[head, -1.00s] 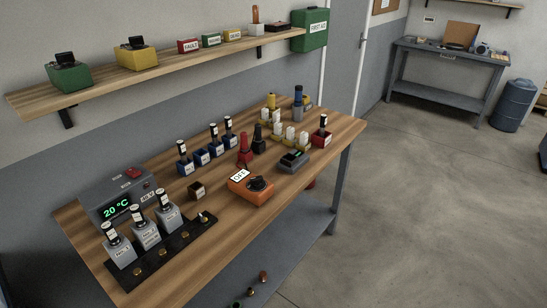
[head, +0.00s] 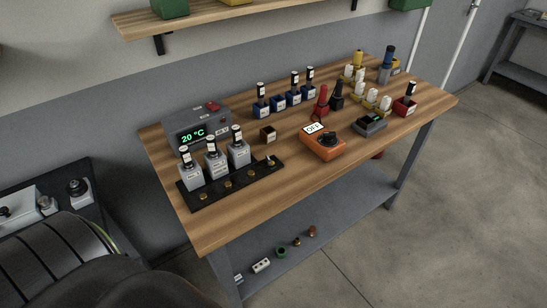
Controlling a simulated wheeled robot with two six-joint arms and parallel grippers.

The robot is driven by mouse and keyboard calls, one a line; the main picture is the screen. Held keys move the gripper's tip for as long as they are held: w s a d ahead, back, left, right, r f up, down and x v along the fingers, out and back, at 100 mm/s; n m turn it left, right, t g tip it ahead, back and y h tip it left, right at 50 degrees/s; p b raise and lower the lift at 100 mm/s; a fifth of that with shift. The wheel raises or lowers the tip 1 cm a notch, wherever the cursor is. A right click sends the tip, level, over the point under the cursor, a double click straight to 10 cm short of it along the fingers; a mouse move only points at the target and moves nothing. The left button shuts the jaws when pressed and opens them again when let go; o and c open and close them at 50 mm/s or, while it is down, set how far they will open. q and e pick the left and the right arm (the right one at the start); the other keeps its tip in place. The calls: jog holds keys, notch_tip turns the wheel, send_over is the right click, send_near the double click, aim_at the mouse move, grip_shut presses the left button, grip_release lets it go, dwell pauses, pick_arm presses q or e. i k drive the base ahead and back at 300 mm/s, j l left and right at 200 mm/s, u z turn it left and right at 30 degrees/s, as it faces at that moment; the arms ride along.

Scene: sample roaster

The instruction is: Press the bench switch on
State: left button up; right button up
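No part is clearly marked as the bench switch at this size. On the wooden bench (head: 260,205), a grey box with a green 20 °C display (head: 192,136) has a red button (head: 213,106) on top. On a dark stand at the left, a grey box (head: 79,192) carries a black round knob or button. Whether any of these is pressed cannot be seen. Neither of my grippers is in view.
Grey labelled blocks (head: 214,165) stand at a black strip (head: 205,195) with brass posts. A wall shelf (head: 240,20) hangs above. A dark rounded shape fills the lower left. Floor at right is clear.

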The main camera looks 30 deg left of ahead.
aim_at(211, 105)
jog(key=u, duration=1.6)
